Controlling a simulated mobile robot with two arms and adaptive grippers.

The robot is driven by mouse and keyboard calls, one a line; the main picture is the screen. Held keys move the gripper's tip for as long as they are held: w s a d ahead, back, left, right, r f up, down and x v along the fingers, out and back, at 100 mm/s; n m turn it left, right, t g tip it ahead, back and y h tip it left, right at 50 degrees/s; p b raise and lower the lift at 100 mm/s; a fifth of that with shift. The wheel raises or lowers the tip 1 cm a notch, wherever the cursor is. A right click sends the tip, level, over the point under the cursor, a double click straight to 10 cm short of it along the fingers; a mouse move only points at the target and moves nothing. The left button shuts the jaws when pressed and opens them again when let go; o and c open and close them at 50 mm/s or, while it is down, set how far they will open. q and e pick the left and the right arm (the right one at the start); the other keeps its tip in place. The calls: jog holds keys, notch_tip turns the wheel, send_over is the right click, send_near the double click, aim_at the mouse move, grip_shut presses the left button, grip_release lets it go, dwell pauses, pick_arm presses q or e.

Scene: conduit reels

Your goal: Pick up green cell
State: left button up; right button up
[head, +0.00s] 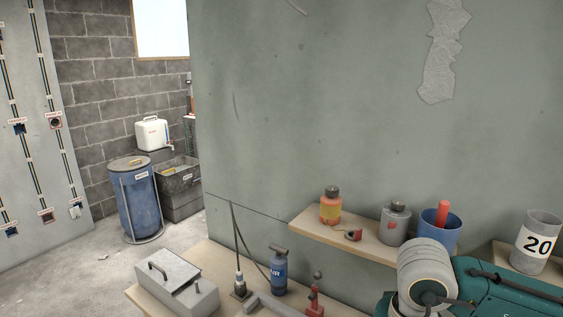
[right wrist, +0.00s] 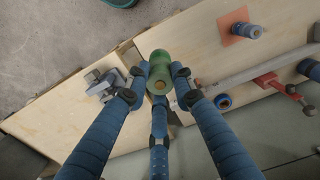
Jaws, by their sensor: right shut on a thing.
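The green cell (right wrist: 160,60) shows in the right wrist view, a green rounded body with a paler round end facing the camera. My right gripper (right wrist: 158,77) has its blue fingers closed around it, over the edge of a wooden bench top (right wrist: 70,115). I cannot tell how far above the wood the cell is. In the head view a pale arm link of mine is at the lower right; the right gripper and the green cell are out of that view. My left gripper is in neither view.
A grey cup marked 20 (head: 536,243) stands right. Below are a grey handled box (head: 175,283) and a blue bottle (head: 279,271).

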jog(key=s+n, duration=0.1)
jog(key=n, duration=0.1)
jog(key=s+r+n, duration=0.1)
jog(key=n, duration=0.1)
jog(key=s+d+n, duration=0.1)
jog(key=n, duration=0.1)
jog(key=shift+d+r, duration=0.1)
jog(key=shift+r, duration=0.15)
